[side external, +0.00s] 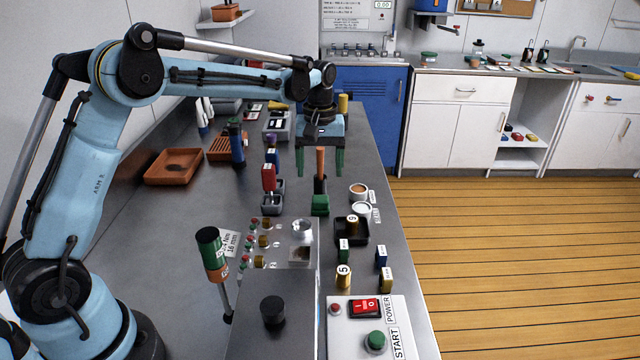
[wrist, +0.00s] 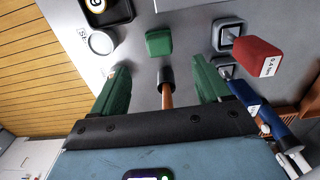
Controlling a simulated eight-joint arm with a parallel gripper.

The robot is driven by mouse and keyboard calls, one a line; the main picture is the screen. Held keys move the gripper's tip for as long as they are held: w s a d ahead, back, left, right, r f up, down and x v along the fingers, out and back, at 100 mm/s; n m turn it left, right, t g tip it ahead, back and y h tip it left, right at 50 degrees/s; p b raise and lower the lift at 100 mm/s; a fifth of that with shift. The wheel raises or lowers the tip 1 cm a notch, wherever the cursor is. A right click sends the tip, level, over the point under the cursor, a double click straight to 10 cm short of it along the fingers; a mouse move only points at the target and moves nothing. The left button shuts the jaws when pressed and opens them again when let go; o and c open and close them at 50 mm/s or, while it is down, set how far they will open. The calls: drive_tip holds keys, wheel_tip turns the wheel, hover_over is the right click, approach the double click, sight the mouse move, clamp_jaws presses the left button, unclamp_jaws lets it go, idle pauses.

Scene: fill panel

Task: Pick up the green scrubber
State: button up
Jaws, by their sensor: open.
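The green scrubber (side external: 320,205) stands upright on the grey worktop, with a green block at its foot, a black collar and a brown handle rising from it. In the wrist view its green block (wrist: 159,42) is ahead of the fingers, with the black collar and brown handle nearer the palm. My gripper (side external: 319,172) points down over it, with green fingers apart on either side of the brown handle. In the wrist view my gripper (wrist: 162,70) shows gaps between the handle and both fingers.
A red-handled tool (side external: 268,178) in a grey holder stands close on the left. Two small round cups (side external: 361,209) and a black tray (side external: 352,229) are to the right and front. A control box (side external: 272,300) fills the front. A brown tray (side external: 173,167) lies far left.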

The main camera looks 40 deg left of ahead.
sight(320, 198)
wheel_tip(320, 198, down, 10)
drive_tip(key=shift+r, duration=0.25)
idle(0.3)
drive_tip(key=shift+c, duration=0.2)
drive_tip(key=c, duration=1.2)
drive_tip(key=shift+r, duration=0.15)
